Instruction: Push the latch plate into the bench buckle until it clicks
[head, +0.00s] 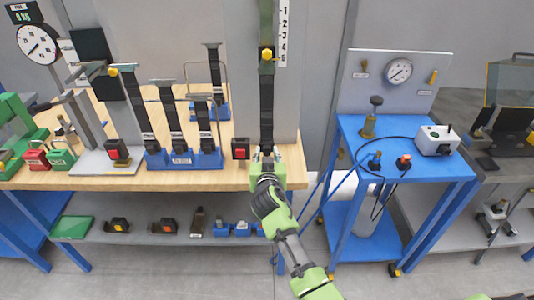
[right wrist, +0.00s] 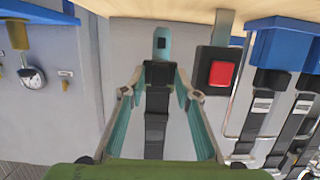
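The black latch plate (right wrist: 158,74) hangs on a dark strap that runs down in front of a grey panel. Its pale tongue with a dark slot (right wrist: 160,46) shows in the right wrist view. My right gripper (right wrist: 158,78) has one finger on each side of the latch plate; I cannot tell whether they touch it. In the head view the right gripper (head: 266,158) is at the bench's front edge and hides much of the plate. The bench buckle, a black block with a red button (head: 240,149), stands just left of the gripper; it also shows in the wrist view (right wrist: 218,72). My left gripper is not in view.
The wooden bench (head: 215,180) holds several blue-based strap stands (head: 182,160) left of the buckle. A blue cart (head: 400,148) with a gauge panel and cables stands to the right. A shelf (head: 150,232) with several small parts lies under the bench.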

